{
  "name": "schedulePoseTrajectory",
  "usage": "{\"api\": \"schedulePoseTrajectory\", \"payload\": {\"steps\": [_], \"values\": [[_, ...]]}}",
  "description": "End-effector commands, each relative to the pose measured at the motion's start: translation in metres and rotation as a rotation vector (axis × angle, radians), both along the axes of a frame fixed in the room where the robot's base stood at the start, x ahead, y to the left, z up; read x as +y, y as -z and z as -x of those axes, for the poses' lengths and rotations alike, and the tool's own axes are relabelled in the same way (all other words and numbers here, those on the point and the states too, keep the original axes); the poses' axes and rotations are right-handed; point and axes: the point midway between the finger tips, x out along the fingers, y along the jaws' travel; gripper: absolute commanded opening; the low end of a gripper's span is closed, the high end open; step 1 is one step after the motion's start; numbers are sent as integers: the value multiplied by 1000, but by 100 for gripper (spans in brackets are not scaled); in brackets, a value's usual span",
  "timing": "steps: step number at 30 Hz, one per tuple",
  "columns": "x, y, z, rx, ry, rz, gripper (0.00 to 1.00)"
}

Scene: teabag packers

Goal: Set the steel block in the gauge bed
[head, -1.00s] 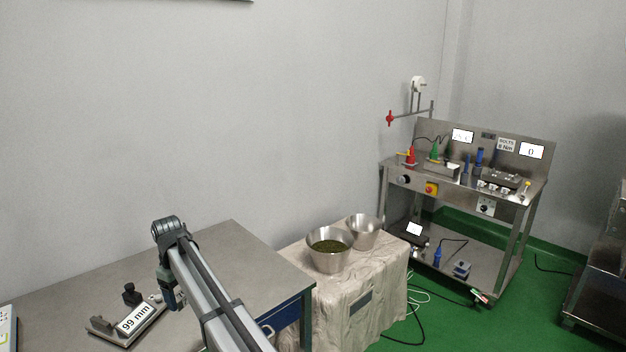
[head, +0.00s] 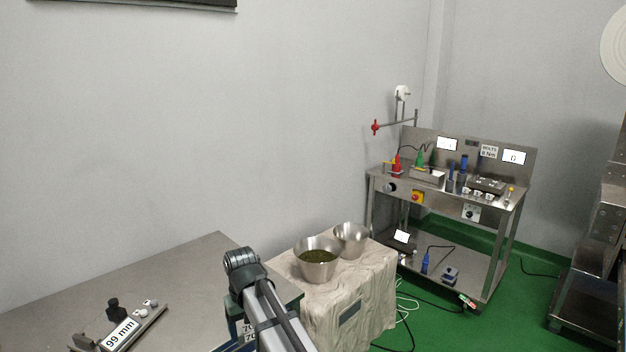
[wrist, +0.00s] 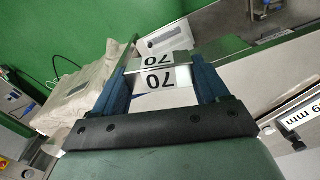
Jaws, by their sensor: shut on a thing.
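The steel block (wrist: 158,72), with white labels reading 70, is between the fingers of my gripper (wrist: 160,85) in the wrist view. My gripper is shut on it. In the head view only a small part of the block's labels (head: 249,328) shows beside my arm, near the table's right end. The gauge bed, a flat metal fixture (head: 150,322) with a 99 mm display and dark clamp parts, sits on the steel table at lower left. It also shows partly at the right edge of the wrist view (wrist: 291,122). The block is apart from the bed.
The steel table (head: 190,262) has clear room between the bed and my arm. A cloth-covered stand (head: 350,300) with two metal bowls (head: 317,262) stands to its right. A steel bench (head: 440,185) with instruments is farther back.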

Motion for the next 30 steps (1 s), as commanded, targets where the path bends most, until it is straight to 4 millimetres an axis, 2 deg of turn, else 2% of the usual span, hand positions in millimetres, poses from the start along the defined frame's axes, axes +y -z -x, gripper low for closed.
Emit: {"api": "schedulePoseTrajectory", "payload": {"steps": [1,3,12,24,30], "values": [[-20,1,0,-1,25,0,21],[-42,2,-2,-1,56,0,21],[-132,5,-11,-2,190,-1,21],[-244,7,-24,-3,369,-1,21],[-293,6,-29,-3,448,-1,21]]}}
